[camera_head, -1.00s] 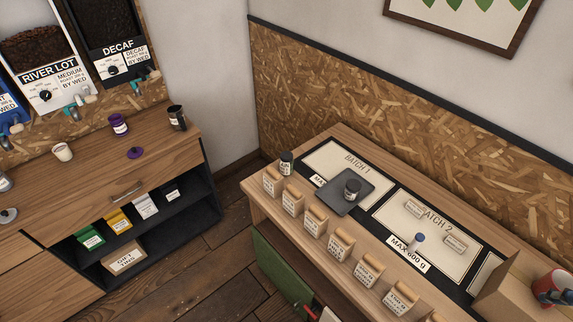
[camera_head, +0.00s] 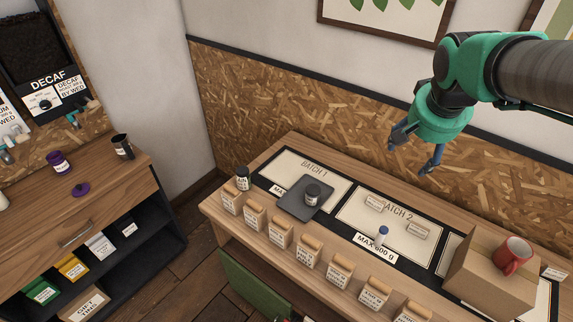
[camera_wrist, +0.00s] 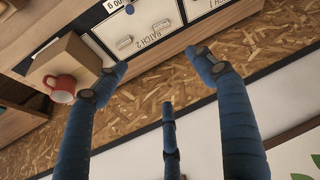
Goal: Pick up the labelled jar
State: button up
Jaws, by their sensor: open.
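A dark jar with a white label (camera_head: 243,179) stands at the far left end of the bench in the head view. A second dark jar with a pale label (camera_head: 313,193) stands on a dark grey square plate (camera_head: 291,201) on the BATCH 1 mat. A purple labelled jar (camera_head: 58,163) stands on the left counter, its purple lid (camera_head: 82,189) lying apart. I cannot tell which one the task means. My gripper (camera_head: 411,158) is open and empty, up above the bench's back right, far from these jars. The wrist view also shows its spread blue fingers (camera_wrist: 160,82).
A small bottle with a blue top (camera_head: 382,237) and paper tags (camera_head: 417,231) are by BATCH 2. A chipboard wall (camera_head: 290,110) stands behind.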

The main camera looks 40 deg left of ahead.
jog(key=w+a+f+n, duration=0.1)
jog(key=a+f, duration=0.1)
jog(key=a, duration=0.5)
jog(key=w+a+f, duration=0.2)
jog(key=a+f, duration=0.1)
jog(key=a, duration=0.4)
jog(key=n+g+y+b, duration=0.1)
jog(key=n+b, duration=0.1)
jog(key=n, duration=0.1)
send_near(242, 172)
jog(key=shift+w, duration=0.1)
jog(key=b+x, duration=0.1)
jog(key=x, duration=0.7)
jog(key=shift+w+a+f, duration=0.1)
jog(key=shift+f, duration=0.15)
